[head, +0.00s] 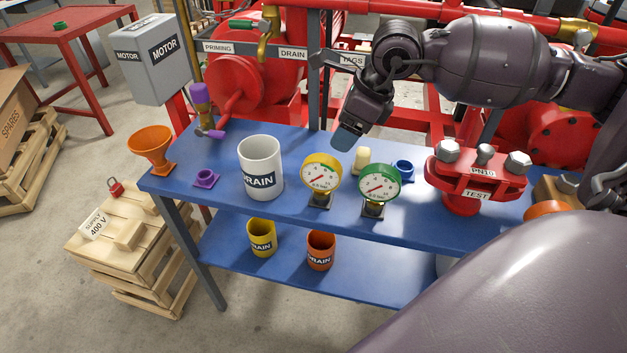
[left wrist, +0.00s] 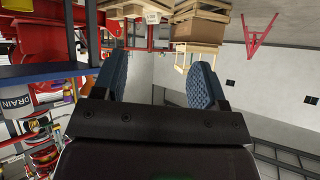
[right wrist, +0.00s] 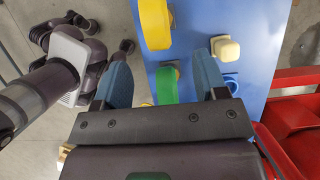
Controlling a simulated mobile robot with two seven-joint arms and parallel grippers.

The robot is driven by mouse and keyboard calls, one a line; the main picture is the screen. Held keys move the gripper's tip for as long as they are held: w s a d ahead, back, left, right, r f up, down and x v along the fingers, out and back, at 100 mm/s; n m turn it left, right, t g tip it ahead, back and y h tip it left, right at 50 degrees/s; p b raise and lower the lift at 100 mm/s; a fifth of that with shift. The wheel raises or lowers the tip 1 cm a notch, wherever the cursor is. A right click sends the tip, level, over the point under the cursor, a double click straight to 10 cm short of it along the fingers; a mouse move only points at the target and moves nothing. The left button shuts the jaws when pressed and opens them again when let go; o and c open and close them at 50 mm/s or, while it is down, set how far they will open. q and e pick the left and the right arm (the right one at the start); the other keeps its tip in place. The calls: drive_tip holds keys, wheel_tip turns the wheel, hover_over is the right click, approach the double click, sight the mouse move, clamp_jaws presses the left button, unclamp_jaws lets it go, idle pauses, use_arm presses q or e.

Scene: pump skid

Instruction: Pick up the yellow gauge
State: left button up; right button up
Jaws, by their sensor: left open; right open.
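The yellow gauge (head: 321,174) stands upright on the blue bench top, between the white drain mug and the green gauge (head: 379,183). Its yellow rim also shows in the right wrist view (right wrist: 155,22), past the fingertips. My right gripper (head: 348,138) is open and empty, above and behind the two gauges in the head view. In the right wrist view the green gauge (right wrist: 167,86) appears between the open fingers, with the yellow gauge farther ahead. My left gripper (left wrist: 157,78) is open and empty in the left wrist view, away from the bench; I cannot make it out in the head view.
The white drain mug (head: 261,168) stands left of the yellow gauge. A cream block (head: 361,160) and a blue ring (head: 403,170) sit behind the gauges. A red flange (head: 475,178) is to the right. Red pipes run behind the bench (head: 290,218).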

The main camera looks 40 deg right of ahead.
sight(325, 157)
drive_tip(key=x, duration=0.3)
drive_tip(key=shift+s+a+f+b, duration=0.1)
drive_tip(key=shift+a+f+b, duration=0.05)
drive_tip(key=shift+f+b, duration=0.25)
drive_tip(key=shift+w+a+b+x, duration=0.1)
drive_tip(key=shift+a+b+x, duration=0.1)
drive_tip(key=shift+x, duration=1.35)
drive_tip(key=shift+w+a+b+x, duration=0.1)
drive_tip(key=shift+b+x, duration=0.1)
drive_tip(key=shift+x, duration=1.35)
drive_tip(key=shift+r, duration=0.2)
drive_tip(key=c, duration=1.1)
drive_tip(key=shift+r, duration=0.1)
wheel_tip(325, 157, up, 20)
drive_tip(key=shift+f+p, duration=0.1)
drive_tip(key=shift+p, duration=0.85)
